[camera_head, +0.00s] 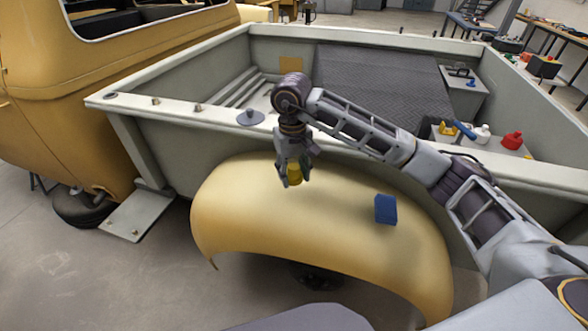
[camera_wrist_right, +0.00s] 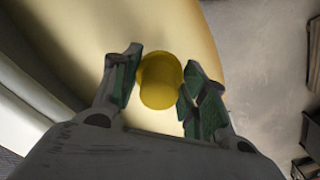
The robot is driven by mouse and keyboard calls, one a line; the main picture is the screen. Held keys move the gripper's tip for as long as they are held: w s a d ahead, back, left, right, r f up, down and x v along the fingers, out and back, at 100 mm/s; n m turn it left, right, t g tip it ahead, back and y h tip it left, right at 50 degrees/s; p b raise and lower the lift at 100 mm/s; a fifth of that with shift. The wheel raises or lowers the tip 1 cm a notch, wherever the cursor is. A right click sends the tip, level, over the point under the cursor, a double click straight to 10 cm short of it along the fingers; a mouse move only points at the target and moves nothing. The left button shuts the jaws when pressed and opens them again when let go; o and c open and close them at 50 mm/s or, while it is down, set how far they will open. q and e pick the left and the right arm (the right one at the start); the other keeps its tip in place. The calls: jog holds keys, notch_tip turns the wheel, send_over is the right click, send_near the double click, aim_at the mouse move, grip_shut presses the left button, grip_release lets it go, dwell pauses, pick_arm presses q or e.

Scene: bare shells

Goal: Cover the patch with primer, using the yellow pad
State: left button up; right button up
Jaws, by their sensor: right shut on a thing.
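My right gripper (camera_head: 292,172) is above the cream-yellow fender (camera_head: 230,205), near its top edge beside the truck bed. It is shut on the yellow pad (camera_head: 295,178), a small rounded piece at the fingertips. In the right wrist view the yellow pad (camera_wrist_right: 160,80) sits between the green-lined fingers of the right gripper (camera_wrist_right: 158,85), with the fender behind it. I cannot tell whether the pad touches the fender. No patch or primer stands out clearly on the fender. My left gripper is not in view.
A blue block (camera_head: 386,209) rests on the fender, right of the gripper. A grey disc-shaped thing (camera_head: 251,117) sits on the bed's rim. A yellow thing (camera_head: 447,127), a white bottle (camera_head: 482,133) and a red container (camera_head: 512,140) stand inside the bed at right.

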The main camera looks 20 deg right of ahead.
jog(key=shift+f, duration=0.25)
jog(key=b, duration=0.1)
send_over(294, 199)
jog(key=shift+s+a+f, duration=0.1)
jog(key=shift+f, duration=2.6)
jog(key=shift+f+b, duration=0.4)
jog(key=shift+b, duration=0.15)
jog(key=shift+f+b, duration=0.8)
